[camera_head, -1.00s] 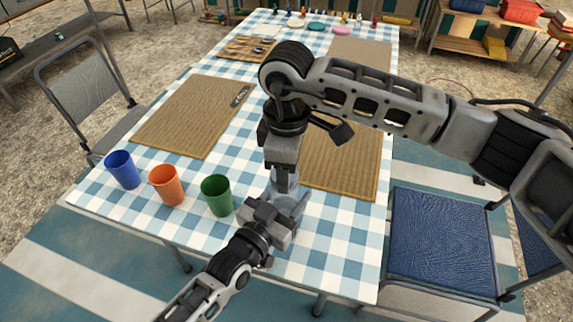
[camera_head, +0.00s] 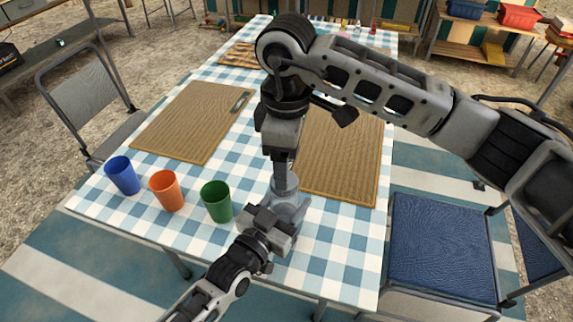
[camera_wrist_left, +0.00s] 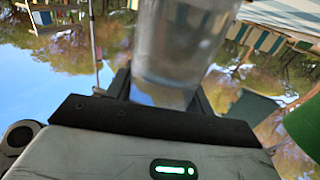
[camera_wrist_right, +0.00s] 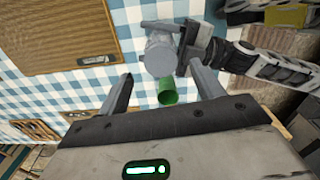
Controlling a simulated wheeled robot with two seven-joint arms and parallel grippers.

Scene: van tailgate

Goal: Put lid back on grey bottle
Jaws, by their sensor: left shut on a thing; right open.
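The grey bottle (camera_head: 284,186) is above the near edge of the table, with my left gripper (camera_head: 284,208) shut on it. The bottle fills the upper middle of the left wrist view (camera_wrist_left: 182,40), greyish and see-through. In the right wrist view (camera_wrist_right: 160,52) I see its round top from above. My right gripper (camera_head: 283,172) is open and points down just above the bottle. No thing shows between its fingers (camera_wrist_right: 162,84). I cannot make out the lid as a separate thing; whether it sits on the bottle I cannot tell.
A green cup (camera_head: 216,202), an orange cup (camera_head: 166,190) and a blue cup (camera_head: 122,175) stand left of the bottle. Brown placemats (camera_head: 195,120) lie on the checked cloth (camera_head: 335,235). A grey chair (camera_head: 90,95) stands left and a blue chair (camera_head: 440,235) right.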

